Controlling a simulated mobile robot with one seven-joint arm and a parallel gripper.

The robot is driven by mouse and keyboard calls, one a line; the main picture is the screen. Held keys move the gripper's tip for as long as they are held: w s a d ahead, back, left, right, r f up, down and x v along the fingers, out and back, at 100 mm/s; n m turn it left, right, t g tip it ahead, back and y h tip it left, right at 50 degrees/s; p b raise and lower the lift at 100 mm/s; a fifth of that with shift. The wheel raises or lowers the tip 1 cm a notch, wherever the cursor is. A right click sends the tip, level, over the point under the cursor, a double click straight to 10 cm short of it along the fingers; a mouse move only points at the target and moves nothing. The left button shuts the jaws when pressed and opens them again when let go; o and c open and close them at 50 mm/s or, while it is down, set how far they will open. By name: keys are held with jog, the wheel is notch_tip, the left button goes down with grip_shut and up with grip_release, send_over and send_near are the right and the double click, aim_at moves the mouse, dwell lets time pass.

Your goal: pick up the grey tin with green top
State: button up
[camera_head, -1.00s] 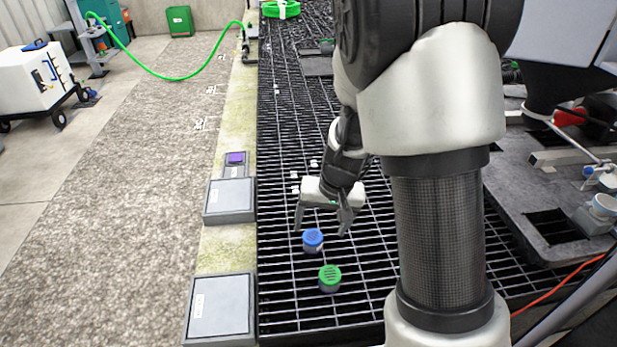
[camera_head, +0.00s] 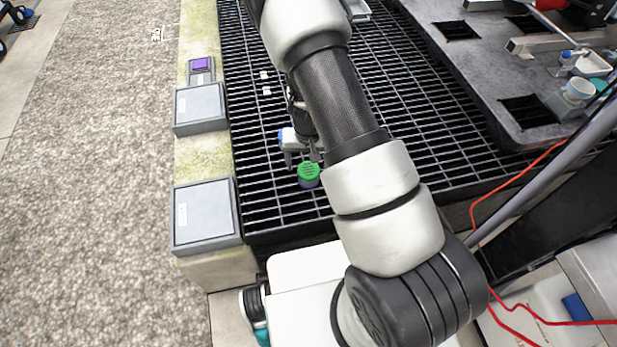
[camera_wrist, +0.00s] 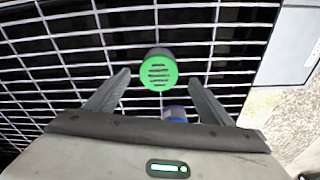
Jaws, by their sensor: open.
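The grey tin with green top (camera_head: 308,174) stands on the black grating, just in front of my gripper (camera_head: 303,158) in the head view. In the wrist view the green slotted top of the tin (camera_wrist: 158,73) lies ahead of and between the two fingers of my gripper (camera_wrist: 158,82), with space on both sides. The fingers are spread and hold nothing. A blue-topped tin (camera_wrist: 175,113) shows close to the gripper body in the wrist view, partly hidden by it. In the head view my arm and gripper cover most of that blue tin.
The black grating (camera_head: 262,205) is open mesh around the tin. Grey boxes (camera_head: 205,214) sit on the concrete kerb at the left. A dark grey slab (camera_head: 470,75) with square openings lies at the right, and a red cable (camera_head: 490,190) runs near it.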

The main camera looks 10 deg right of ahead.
aim_at(309, 170)
jog(key=shift+w+d+f+b, duration=0.15)
jog(key=shift+f+b, duration=0.35)
jog(key=shift+f, duration=1.1)
jog(key=shift+w+f+b, duration=0.15)
jog(key=shift+f+b, duration=0.35)
jog(key=shift+f, duration=1.05)
jog(key=c, duration=1.2)
jog(key=shift+r, duration=0.15)
